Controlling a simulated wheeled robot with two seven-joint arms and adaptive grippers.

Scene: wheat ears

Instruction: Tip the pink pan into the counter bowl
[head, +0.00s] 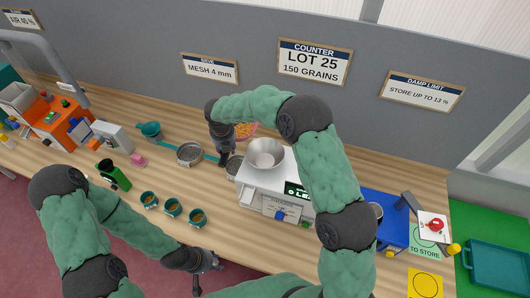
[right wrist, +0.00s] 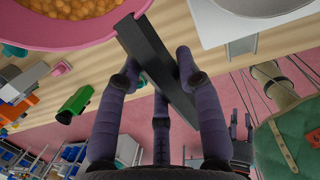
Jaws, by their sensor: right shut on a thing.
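The pink pan (head: 256,125) is partly hidden behind my right arm, up and left of the counter bowl. In the right wrist view the pan (right wrist: 100,38) holds many tan grains, and its dark handle (right wrist: 150,62) runs between my right fingers. My right gripper (head: 226,157) is shut on this handle; its fingers also show in the right wrist view (right wrist: 157,75). The counter bowl (head: 265,154) is a grey metal bowl on top of the white counter (head: 262,182); its visible inside looks empty. My left gripper (head: 207,280) is open and empty near the table's front edge.
Three small teal cups (head: 172,207) with brown contents stand left of the counter. A sieve (head: 190,153), a green object (head: 116,176) and an orange machine (head: 62,124) are further left.

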